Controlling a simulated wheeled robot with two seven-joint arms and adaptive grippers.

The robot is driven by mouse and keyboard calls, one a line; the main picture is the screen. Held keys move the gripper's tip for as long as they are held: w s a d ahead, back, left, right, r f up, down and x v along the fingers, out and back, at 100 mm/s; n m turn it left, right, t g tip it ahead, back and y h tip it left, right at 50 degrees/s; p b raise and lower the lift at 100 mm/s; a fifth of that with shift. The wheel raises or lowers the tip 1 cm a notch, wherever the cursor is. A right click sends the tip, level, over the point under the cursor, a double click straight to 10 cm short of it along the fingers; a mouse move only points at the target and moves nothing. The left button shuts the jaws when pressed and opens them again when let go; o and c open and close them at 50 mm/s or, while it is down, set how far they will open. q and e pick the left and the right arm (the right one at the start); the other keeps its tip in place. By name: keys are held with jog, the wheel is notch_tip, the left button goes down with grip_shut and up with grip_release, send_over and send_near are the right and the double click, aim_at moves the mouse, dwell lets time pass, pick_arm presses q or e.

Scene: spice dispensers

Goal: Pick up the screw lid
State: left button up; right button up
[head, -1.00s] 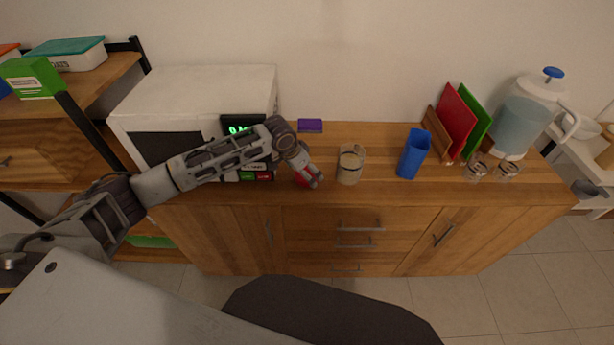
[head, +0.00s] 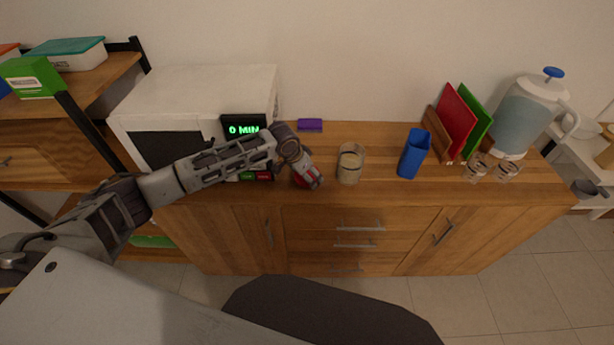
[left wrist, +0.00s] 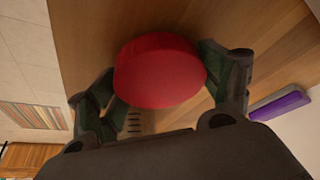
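The red round screw lid (left wrist: 160,72) is between the two fingers of my left gripper (left wrist: 163,85) in the left wrist view. The fingers lie against its opposite sides and appear closed on it. I cannot tell whether the lid touches the counter. My right gripper is not in view.
A glass jar (head: 350,164) stands close right of the left gripper. A blue cup (head: 413,154), cutting boards (head: 456,122), small glasses (head: 507,170) and a water pitcher (head: 525,112) stand further right. The microwave (head: 195,105) and a purple block (head: 310,125) are behind.

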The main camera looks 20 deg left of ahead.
pick_arm(q)
jog(key=c, duration=0.4)
jog(key=shift+r, duration=5.05)
